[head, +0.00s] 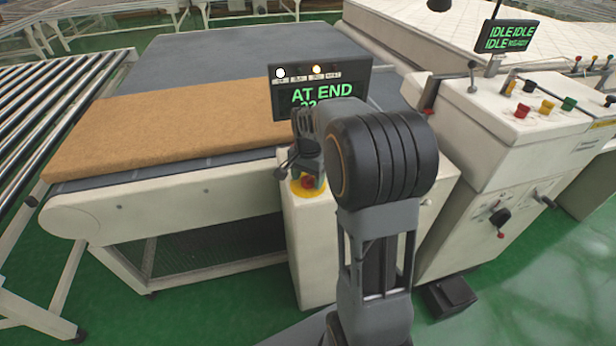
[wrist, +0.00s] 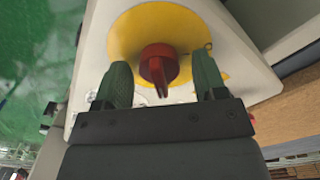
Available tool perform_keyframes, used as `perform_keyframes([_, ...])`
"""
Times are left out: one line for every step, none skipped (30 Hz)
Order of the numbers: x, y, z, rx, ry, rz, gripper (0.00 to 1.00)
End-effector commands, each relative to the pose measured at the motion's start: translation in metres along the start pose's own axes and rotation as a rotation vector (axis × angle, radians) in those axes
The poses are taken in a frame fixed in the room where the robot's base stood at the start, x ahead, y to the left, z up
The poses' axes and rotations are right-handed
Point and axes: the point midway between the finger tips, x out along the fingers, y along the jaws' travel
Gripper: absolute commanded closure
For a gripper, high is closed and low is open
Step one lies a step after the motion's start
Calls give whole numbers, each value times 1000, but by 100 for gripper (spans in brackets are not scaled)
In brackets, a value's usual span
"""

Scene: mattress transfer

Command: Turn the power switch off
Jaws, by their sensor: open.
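The power switch is a red rotary knob (wrist: 158,66) on a round yellow plate (wrist: 140,32), set on a pale panel. In the head view the yellow plate (head: 299,189) shows on the top of a white cabinet, with the red knob (head: 308,182) partly hidden by my gripper. My gripper (wrist: 161,68) is open, with one green finger on each side of the knob and a gap on both sides. Its depth relative to the knob is hard to tell. In the head view my gripper (head: 309,168) is just above the switch, partly behind my arm.
A black display (head: 322,93) reading "AT END" stands just behind the switch. A brown mattress slab (head: 170,130) lies on the conveyor to the left. A white control console (head: 500,140) with levers and coloured knobs stands right. Open green floor (head: 230,320) lies in front.

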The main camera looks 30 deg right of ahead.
Motion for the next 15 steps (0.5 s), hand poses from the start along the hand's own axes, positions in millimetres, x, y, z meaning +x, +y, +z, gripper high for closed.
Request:
perform_keyframes([0, 0, 0, 0, 0, 0, 35])
perform_keyframes([0, 0, 0, 0, 0, 0, 35])
perform_keyframes([0, 0, 0, 0, 0, 0, 35])
perform_keyframes([0, 0, 0, 0, 0, 0, 35])
perform_keyframes([0, 0, 0, 0, 0, 0, 36])
perform_keyframes([0, 0, 0, 0, 0, 0, 40])
perform_keyframes([0, 0, 0, 0, 0, 0, 43])
perform_keyframes([0, 0, 0, 0, 0, 0, 46])
perform_keyframes([0, 0, 0, 0, 0, 0, 50])
perform_keyframes([0, 0, 0, 0, 0, 0, 52])
perform_keyframes([0, 0, 0, 0, 0, 0, 55])
perform_keyframes([0, 0, 0, 0, 0, 0, 59])
perform_keyframes([0, 0, 0, 0, 0, 0, 62])
perform_keyframes([0, 0, 0, 0, 0, 0, 65])
perform_keyframes([0, 0, 0, 0, 0, 0, 69])
